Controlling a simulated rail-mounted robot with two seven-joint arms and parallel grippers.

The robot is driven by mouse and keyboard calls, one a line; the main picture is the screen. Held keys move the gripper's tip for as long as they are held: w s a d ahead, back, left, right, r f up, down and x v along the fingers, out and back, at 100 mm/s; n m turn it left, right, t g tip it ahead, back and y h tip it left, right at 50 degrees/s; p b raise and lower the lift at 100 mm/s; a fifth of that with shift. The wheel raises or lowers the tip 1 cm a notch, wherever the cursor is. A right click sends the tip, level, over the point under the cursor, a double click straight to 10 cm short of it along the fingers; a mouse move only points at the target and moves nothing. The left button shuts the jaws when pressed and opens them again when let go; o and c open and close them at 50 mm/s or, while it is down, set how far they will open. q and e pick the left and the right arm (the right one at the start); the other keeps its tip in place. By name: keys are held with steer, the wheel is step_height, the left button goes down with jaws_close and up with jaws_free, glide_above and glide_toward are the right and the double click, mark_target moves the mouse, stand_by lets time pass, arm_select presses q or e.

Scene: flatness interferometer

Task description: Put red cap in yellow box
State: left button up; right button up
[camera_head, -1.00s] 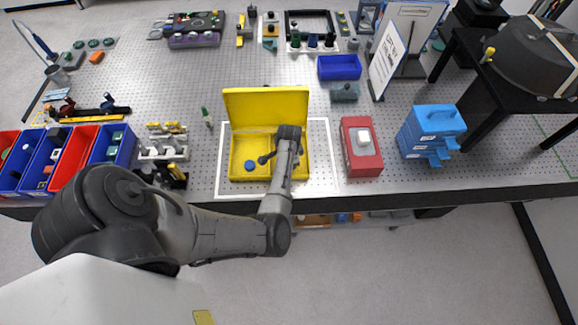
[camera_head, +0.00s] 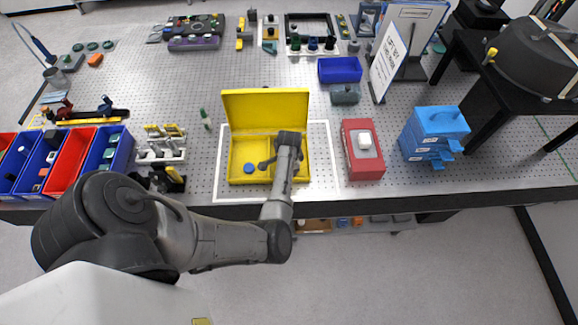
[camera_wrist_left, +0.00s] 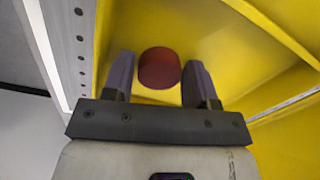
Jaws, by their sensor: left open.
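The red cap (camera_wrist_left: 160,68) is a short dark-red cylinder in the left wrist view. It appears to be inside the yellow box (camera_wrist_left: 255,45), between my left gripper's two fingers (camera_wrist_left: 157,75). The fingers are open, and a gap shows on each side of the cap. In the head view the yellow box (camera_head: 240,145) stands with its lid raised at the back. My left arm reaches over the front of the box, hiding the red cap and fingertips there. My right gripper is out of view.
A blue disc (camera_head: 249,168) lies in the box's left part. Red and blue bins (camera_head: 70,160) are at the left.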

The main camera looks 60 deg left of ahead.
arm_select(q)
step_height(320, 180, up, 13)
steer(key=s+y, duration=0.2)
steer(key=s, duration=0.1)
steer(key=s+d+t+h, duration=0.1)
steer(key=s+d, duration=0.7)
steer(key=d, duration=0.4)
steer(key=s+d+t+h, duration=0.1)
steer(key=s+d+t, duration=0.1)
steer(key=s+d, duration=0.6)
steer(key=d, duration=0.5)
steer(key=shift+s+d+r+n+h+p, duration=0.25)
steer(key=shift+d+n+h+p, duration=0.05)
steer(key=shift+p, duration=0.05)
